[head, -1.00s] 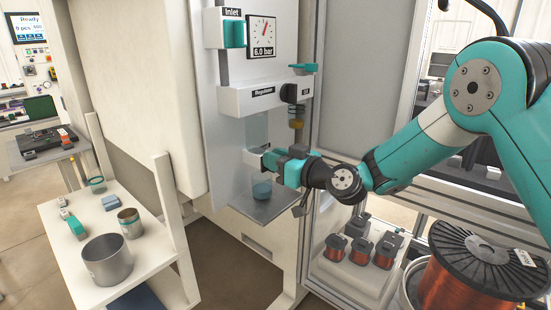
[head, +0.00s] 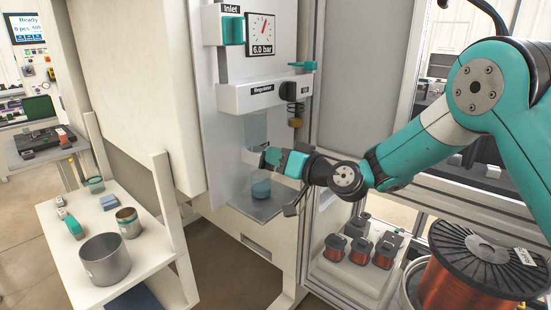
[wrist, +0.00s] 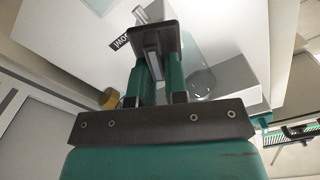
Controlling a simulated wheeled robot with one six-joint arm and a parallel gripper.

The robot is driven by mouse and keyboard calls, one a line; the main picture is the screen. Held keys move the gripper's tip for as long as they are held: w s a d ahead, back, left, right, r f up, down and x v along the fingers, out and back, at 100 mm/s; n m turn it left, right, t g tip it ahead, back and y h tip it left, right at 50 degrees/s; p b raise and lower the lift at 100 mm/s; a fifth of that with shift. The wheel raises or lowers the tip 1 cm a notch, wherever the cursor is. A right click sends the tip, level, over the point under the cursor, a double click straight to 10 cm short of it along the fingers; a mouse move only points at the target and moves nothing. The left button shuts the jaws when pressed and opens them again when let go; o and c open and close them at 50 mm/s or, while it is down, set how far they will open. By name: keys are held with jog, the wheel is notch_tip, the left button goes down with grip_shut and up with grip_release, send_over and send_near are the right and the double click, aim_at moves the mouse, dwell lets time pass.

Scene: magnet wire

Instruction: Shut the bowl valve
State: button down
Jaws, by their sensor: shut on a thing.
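The clear bowl (head: 256,127) hangs under the white regulator block (head: 250,97). My gripper (head: 265,158) is just below the bowl, its hand reaching in from the right. In the wrist view my gripper (wrist: 153,68) has its two teal fingers closed around a dark handle-like piece (wrist: 166,38), which I take to be the bowl valve. A silver stub (wrist: 147,13) shows beyond it. The fingers hide most of the valve in the head view, so its exact angle cannot be told. A bluish cup (head: 261,188) stands on the shelf below my gripper.
A pressure gauge (head: 260,34) and the teal inlet handle (head: 233,31) are above. A brass-coloured part (head: 296,122) hangs to the right of the bowl. A white cart (head: 155,262) with cans stands at left. Copper spools (head: 361,249) sit at lower right.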

jog(key=shift+w+d+f+m+p, duration=0.2)
jog(key=shift+m+p, duration=0.35)
jog(key=shift+m, duration=1.6)
jog(key=shift+w+d+f+m+p, duration=0.1)
jog(key=shift+f+m+p, duration=0.4)
jog(key=shift+m, duration=1.6)
jog(key=shift+w+d+f+m+p, duration=0.1)
jog(key=shift+m+p, duration=0.55)
jog(key=shift+m, duration=1.5)
jog(key=c, duration=1.1)
grip_release()
jog(key=shift+c, duration=0.2)
